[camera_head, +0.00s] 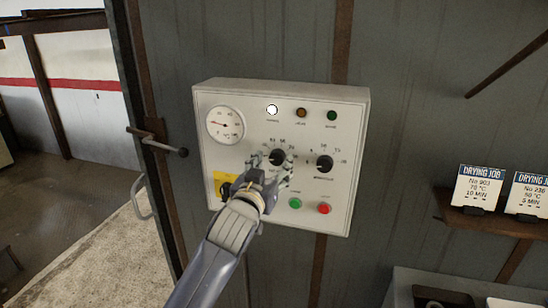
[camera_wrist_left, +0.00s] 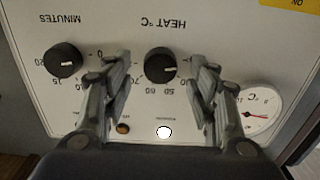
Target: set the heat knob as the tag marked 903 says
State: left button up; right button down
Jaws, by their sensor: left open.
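The heat knob (camera_head: 277,157) is a black dial on the white control panel (camera_head: 225,93). It shows upside down in the left wrist view (camera_wrist_left: 160,65), under the lettering HEAT °C; its white mark is toward the picture's right there. My left gripper (camera_head: 275,170) is open in front of the heat knob. In the left wrist view its fingers (camera_wrist_left: 162,78) stand on either side of the knob; I cannot tell whether they touch it. The tag marked 903 (camera_head: 479,188) stands on the right and reads 70 °C, 10 MIN. My right gripper is not in view.
The minutes knob (camera_head: 324,163) is close to the right of the heat knob. Green (camera_head: 295,203) and red (camera_head: 324,208) buttons sit below. A round gauge (camera_head: 225,125) is at upper left. A second tag (camera_head: 528,194) shares the brown shelf (camera_head: 490,222). A white lamp (camera_head: 272,109) is lit.

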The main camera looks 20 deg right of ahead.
pick_arm(q)
jog(key=shift+x, duration=0.9)
jog(key=shift+c, duration=0.3)
jog(key=c, duration=1)
